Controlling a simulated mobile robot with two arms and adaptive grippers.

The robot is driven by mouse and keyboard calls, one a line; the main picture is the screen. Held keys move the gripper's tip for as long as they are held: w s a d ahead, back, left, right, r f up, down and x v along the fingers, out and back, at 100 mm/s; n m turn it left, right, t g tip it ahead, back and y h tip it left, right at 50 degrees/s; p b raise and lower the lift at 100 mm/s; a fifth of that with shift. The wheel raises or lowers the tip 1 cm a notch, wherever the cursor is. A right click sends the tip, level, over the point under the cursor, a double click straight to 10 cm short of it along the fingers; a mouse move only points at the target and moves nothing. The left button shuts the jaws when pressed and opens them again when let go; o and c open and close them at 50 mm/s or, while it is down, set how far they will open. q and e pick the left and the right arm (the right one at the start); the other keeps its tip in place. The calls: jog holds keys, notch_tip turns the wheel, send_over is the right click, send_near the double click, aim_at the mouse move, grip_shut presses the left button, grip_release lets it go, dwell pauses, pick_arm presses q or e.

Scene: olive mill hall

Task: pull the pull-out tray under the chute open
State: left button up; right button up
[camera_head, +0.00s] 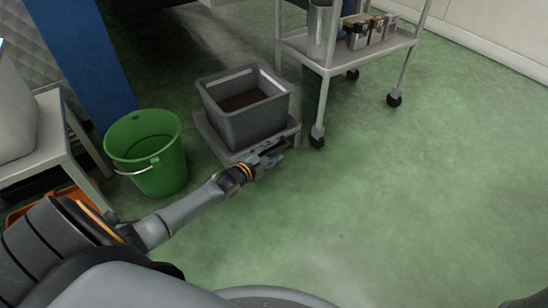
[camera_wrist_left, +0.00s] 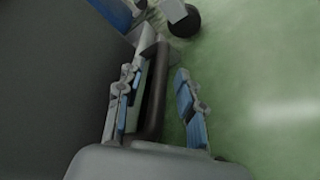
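The pull-out tray (camera_head: 212,137) is a low grey platform near the floor. A grey square bin (camera_head: 246,127) with dark brown contents stands on it. My left gripper (camera_head: 273,157) is at the tray's front edge. In the left wrist view, the dark handle bar (camera_wrist_left: 156,92) runs between the two blue-padded fingers of my left gripper (camera_wrist_left: 158,102). One finger is on the tray side of the bar, the other on the outer side. Green floor shows between the bar and the outer finger, so the gripper is open around the handle, not clamped. My right gripper is out of view.
A green bucket (camera_head: 146,152) stands close to the left of the tray, near my left arm. A wheeled trolley (camera_head: 345,55) stands behind and right, one caster close to the tray. A pale table (camera_head: 48,150) is at far left. The green floor (camera_head: 400,200) in front and right is clear.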

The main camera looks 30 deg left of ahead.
pick_arm(q)
jog(key=shift+w, duration=0.3)
grip_shut()
jog(key=shift+d, duration=0.1)
